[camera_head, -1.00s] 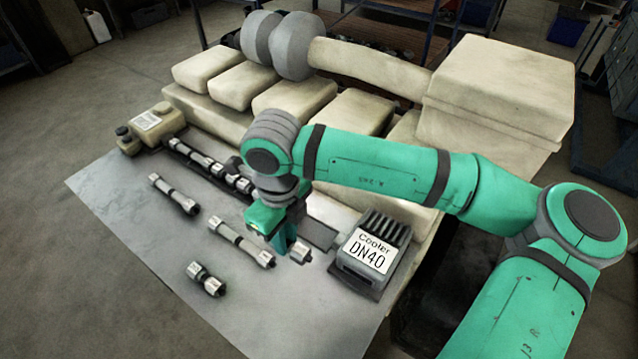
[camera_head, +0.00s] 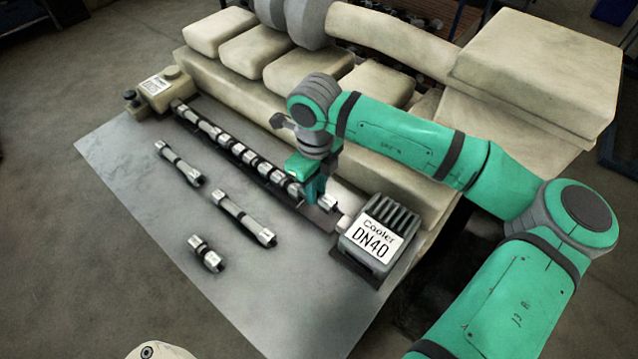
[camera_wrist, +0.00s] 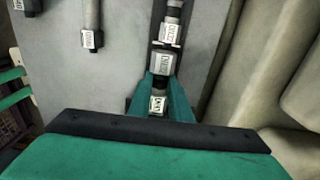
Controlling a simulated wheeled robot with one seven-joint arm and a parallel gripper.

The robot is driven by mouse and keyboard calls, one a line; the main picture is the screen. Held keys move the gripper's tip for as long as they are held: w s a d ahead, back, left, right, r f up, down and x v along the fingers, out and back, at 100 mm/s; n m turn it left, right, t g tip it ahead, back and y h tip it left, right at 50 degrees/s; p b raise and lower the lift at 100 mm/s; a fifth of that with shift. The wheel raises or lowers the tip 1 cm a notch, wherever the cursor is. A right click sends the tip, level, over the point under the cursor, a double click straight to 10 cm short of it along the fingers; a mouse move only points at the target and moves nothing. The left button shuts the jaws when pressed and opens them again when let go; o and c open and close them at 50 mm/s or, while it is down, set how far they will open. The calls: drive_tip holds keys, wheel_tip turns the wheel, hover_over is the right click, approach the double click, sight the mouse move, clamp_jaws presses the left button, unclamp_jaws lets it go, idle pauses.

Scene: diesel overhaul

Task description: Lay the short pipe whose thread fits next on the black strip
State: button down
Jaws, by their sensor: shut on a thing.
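My gripper (camera_head: 313,194) is shut on a short pipe (camera_head: 328,203) with pale metal ends, at the cooler end of the black strip (camera_head: 319,218). In the wrist view the held pipe (camera_wrist: 161,66) lies between the fingers (camera_wrist: 160,84), in line with the row. Its near end shows below it; the fingers hide part of its middle. I cannot tell if it rests on the strip or touches the pipe (camera_wrist: 170,32) ahead. Several laid pipes (camera_head: 236,148) form a row along the strip. The labels are too small to read surely.
Three loose pipes lie on the grey table: one at the left (camera_head: 179,164), a longer one (camera_head: 243,218), and a short one (camera_head: 206,253) in front. The cooler block (camera_head: 374,236), labelled DN40, stands right of the strip. A beige tank (camera_head: 160,91) stands at its far end.

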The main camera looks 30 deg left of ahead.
drive_tip(key=shift+w+d+f, duration=0.15)
drive_tip(key=shift+f, duration=0.5)
drive_tip(key=shift+w+d+f, duration=0.1)
drive_tip(key=shift+f, duration=1.7)
drive_tip(key=shift+w+f, duration=0.1)
drive_tip(key=shift+f, duration=0.05)
drive_tip(key=shift+a, duration=0.1)
drive_tip(key=c, duration=1.6)
unclamp_jaws()
drive_tip(key=shift+o, duration=0.2)
wheel_tip(320, 180, up, 11)
drive_tip(key=shift+f, duration=0.15)
